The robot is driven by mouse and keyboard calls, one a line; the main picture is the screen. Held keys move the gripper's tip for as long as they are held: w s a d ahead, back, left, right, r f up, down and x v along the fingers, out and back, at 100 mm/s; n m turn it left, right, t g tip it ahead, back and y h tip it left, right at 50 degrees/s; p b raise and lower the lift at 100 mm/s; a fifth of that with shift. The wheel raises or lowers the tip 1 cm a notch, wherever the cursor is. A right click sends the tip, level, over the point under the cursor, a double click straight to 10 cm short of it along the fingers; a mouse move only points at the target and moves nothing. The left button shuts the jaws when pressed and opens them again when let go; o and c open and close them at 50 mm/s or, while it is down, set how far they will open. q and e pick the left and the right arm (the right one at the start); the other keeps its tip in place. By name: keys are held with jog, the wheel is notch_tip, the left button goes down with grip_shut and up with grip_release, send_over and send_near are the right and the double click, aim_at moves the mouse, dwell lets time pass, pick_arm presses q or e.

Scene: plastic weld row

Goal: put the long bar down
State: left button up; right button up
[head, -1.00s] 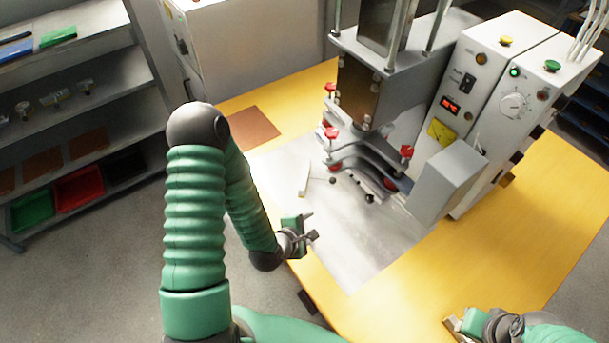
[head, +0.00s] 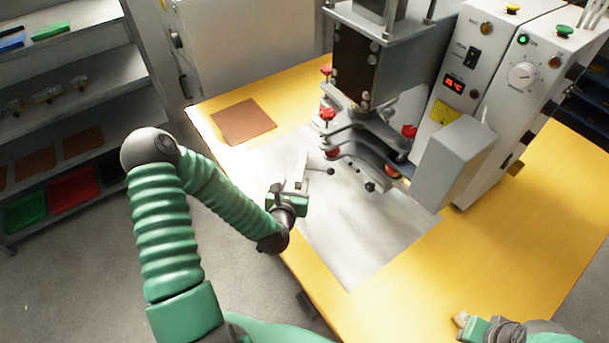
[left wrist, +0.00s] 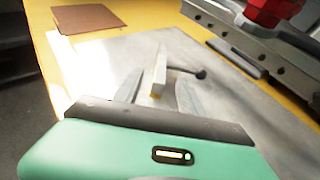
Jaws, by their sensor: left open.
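A pale long bar (head: 302,168) lies on the grey metal sheet (head: 365,240) in front of the press. In the left wrist view the bar (left wrist: 160,70) shows between my two fingers, with visible space to each side. My left gripper (head: 289,190) is open at the near end of the bar and is not closed on it. It also shows in the left wrist view (left wrist: 160,92). My right gripper (head: 464,320) is at the bottom right, far from the bar. It is too small and partly cut off to tell its jaw state.
The press (head: 375,110) with red knobs stands just behind the bar. A black ball-ended lever (head: 331,171) is close to the bar's right. A brown square (head: 243,121) lies at the back left of the yellow table (head: 490,240). The sheet's front part is clear.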

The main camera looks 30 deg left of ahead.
aim_at(300, 169)
pick_arm(q)
jog(key=x, duration=0.6)
jog(key=shift+w+a, duration=0.15)
jog(key=shift+w, duration=0.1)
jog(key=shift+w+f, duration=0.15)
jog(key=shift+w, duration=0.15)
jog(key=c, duration=0.9)
grip_shut()
